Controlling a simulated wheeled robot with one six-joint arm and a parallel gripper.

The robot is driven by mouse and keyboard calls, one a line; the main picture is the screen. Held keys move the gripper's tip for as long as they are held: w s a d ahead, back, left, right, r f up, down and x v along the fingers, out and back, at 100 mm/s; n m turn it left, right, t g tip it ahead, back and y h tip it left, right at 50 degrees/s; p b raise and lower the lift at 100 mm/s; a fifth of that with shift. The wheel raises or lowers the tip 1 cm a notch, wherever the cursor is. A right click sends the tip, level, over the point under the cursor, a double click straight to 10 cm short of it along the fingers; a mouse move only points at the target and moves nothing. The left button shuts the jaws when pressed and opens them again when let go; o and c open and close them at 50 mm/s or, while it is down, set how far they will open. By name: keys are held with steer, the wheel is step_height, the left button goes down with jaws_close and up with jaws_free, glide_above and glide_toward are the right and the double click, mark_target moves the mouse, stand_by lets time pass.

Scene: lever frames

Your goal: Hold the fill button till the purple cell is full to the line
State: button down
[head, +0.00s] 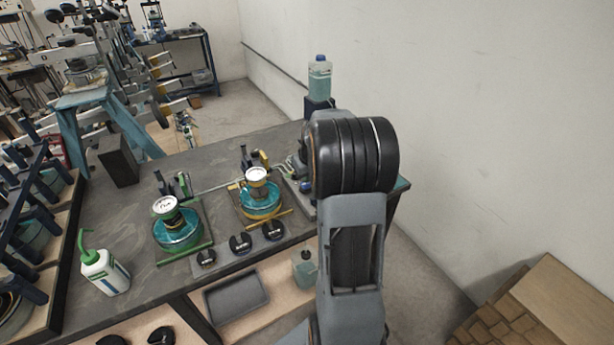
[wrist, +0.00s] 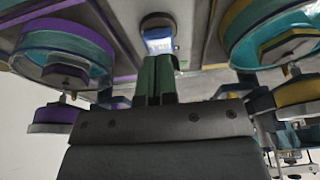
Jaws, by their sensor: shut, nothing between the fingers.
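In the wrist view the purple cell (wrist: 60,42), a round clear vessel with purple rings and teal liquid inside, is at the upper left. Its fill line cannot be made out. My gripper (wrist: 156,58) is shut and empty, its green fingers together. The fingertips point at a small round dark fitting with a blue and white face (wrist: 158,38), which looks like the fill button. The tips overlap its lower edge in the picture; I cannot tell whether they press it. In the head view my arm hides the purple cell and my gripper.
The yellow cell (wrist: 265,35) is right of my fingers; it also shows in the head view (head: 261,205), with the green cell (head: 178,236) to its left. A blue-capped bottle (head: 319,80) stands behind my arm. A wash bottle (head: 104,272) is at the bench's left.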

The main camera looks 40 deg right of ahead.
mark_target(307, 186)
steer(key=shift+f, duration=0.5)
step_height(307, 186, down, 3)
steer(key=shift+s+r+b, duration=0.1)
steer(key=shift+r+b, duration=0.1)
steer(key=shift+b, duration=1.05)
steer(key=shift+s+a, duration=0.1)
steer(key=shift+s+f, duration=0.1)
steer(key=shift+f, duration=0.05)
stand_by(3.7)
steer(key=r+p, duration=0.1)
steer(key=r, duration=0.1)
steer(key=r+p, duration=0.2)
steer(key=r, duration=0.1)
steer(key=shift+w+r, duration=0.2)
steer(key=shift+r, duration=0.05)
steer(key=b+v, duration=0.1)
steer(key=v, duration=0.8)
steer(key=shift+r, duration=0.3)
